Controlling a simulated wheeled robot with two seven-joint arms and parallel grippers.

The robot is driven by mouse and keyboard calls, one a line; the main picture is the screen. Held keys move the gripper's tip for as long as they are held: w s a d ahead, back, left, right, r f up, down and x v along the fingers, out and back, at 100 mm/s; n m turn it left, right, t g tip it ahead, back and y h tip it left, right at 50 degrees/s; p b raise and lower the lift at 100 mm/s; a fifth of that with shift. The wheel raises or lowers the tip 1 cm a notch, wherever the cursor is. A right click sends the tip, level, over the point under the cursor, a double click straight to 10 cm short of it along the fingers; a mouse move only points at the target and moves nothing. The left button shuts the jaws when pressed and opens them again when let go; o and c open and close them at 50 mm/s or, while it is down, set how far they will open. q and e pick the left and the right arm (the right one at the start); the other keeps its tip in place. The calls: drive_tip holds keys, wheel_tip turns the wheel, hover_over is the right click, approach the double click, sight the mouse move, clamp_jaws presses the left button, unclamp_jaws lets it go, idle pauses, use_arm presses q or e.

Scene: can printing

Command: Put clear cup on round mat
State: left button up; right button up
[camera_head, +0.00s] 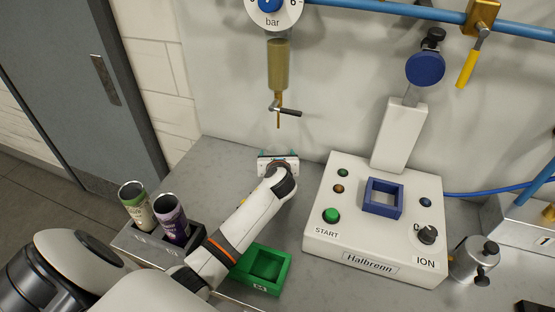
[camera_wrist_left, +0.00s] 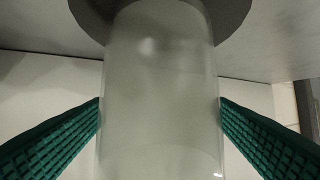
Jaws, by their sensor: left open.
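The clear cup (camera_wrist_left: 160,95) fills the middle of the left wrist view, between the green ribbed pads of my left gripper. The gripper is open, with one pad on each side of the cup. The cup's end at the top of that view lies over a dark grey round mat (camera_wrist_left: 232,18) and appears to rest on it. In the head view my left gripper (camera_head: 278,154) is low over the counter, beneath the dispenser nozzle. The cup and mat are hidden there behind my gripper and wrist. My right gripper is not in view.
A dispenser tube (camera_head: 278,65) with a tap hangs above my left gripper. A white START machine (camera_head: 375,240) with a blue square frame (camera_head: 383,197) stands close right. A green tray (camera_head: 262,270) and a grey holder (camera_head: 150,245) with two cans lie near my left arm.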

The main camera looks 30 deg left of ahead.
use_arm(q)
drive_tip(key=v, duration=1.2)
